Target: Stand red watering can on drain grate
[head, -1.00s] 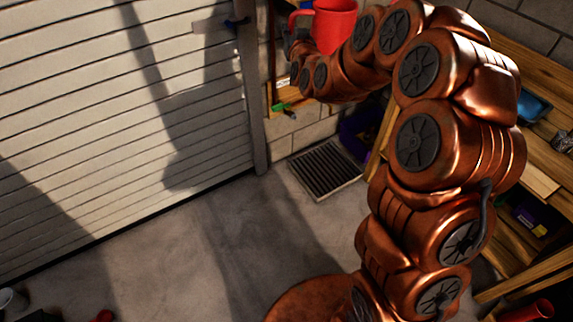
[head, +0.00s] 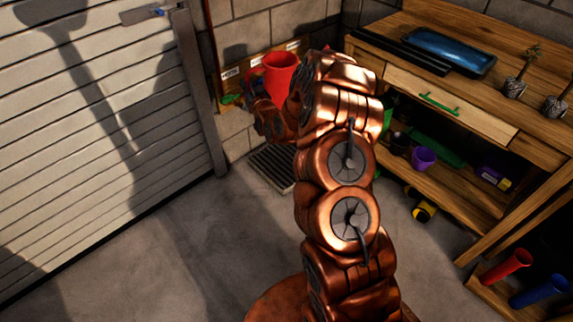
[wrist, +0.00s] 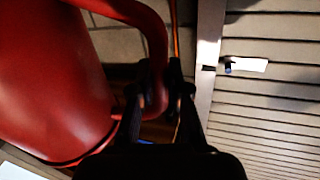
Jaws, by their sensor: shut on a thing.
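The red watering can (head: 281,72) is up in the air in the head view, in front of the labelled wooden board by the wall. In the wrist view its red body (wrist: 50,75) fills the left side. My gripper (wrist: 160,88) is shut on its curved handle. In the head view the gripper is small and dark beside the can, partly hidden by my arm. The drain grate (head: 268,166) is a dark slatted rectangle in the floor by the wall, below the can. My arm covers its right part.
A slatted garage door (head: 90,150) with an upright post stands left of the grate. A wooden workbench (head: 450,105) with shelves of pots and bottles stands at the right. A blue tray (head: 450,50) lies on its top. The floor at the lower left is clear.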

